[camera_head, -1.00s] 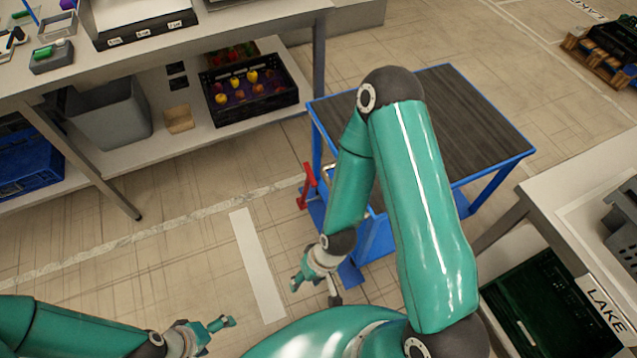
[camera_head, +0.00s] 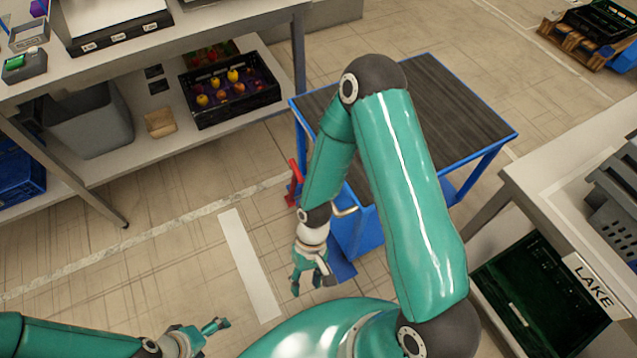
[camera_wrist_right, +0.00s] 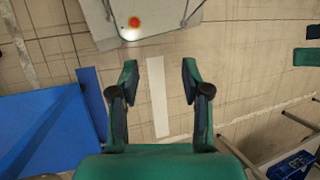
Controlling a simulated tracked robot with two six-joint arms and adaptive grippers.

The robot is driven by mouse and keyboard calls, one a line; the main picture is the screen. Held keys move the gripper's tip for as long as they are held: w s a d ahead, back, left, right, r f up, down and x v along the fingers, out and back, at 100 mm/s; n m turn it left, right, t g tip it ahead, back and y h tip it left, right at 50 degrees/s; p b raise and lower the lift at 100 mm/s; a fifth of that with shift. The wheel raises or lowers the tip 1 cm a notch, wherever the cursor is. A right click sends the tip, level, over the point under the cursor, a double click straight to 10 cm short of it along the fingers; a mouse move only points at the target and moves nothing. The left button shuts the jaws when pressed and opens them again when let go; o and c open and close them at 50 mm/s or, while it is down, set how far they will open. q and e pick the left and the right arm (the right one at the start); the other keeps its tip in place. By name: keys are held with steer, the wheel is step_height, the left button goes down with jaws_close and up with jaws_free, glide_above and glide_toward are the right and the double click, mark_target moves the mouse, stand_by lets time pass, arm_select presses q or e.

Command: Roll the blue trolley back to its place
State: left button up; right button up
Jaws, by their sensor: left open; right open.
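The blue trolley (camera_head: 420,92) stands right of centre in the head view. It has a dark ribbed top, blue legs and a bent metal bar (camera_head: 346,211) at its near side. My right arm hides part of its top and near left side. My right gripper (camera_head: 311,284) is open and empty in front of the trolley's near left corner, pointing down. In the right wrist view its spread fingers (camera_wrist_right: 160,78) have only floor between them, and a blue panel (camera_wrist_right: 45,125), probably the trolley's, lies to the left. My left gripper (camera_head: 217,329) is open and empty above the floor.
A white floor strip (camera_head: 249,266) lies left of my right gripper. A red part (camera_head: 295,182) stands by the trolley's left side. Floor is clear at left centre.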

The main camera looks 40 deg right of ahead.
steer(key=w+d+r+t+h+b, duration=0.25)
steer(key=w+d+r+b, duration=0.3)
steer(key=w+d, duration=0.45)
steer(key=w+d+r+t+h+b, duration=0.1)
steer(key=w+d+r+h+b, duration=0.3)
steer(key=w+d+r, duration=0.65)
steer(key=a+x, duration=0.1)
steer(key=x, duration=0.5)
steer(key=w+a+x, duration=0.1)
steer(key=x, duration=0.5)
steer(key=a+f+x, duration=0.1)
steer(key=a+x, duration=0.1)
steer(key=x, duration=0.4)
steer(key=shift+w+f, duration=0.3)
steer(key=shift+w, duration=0.05)
jaws_close()
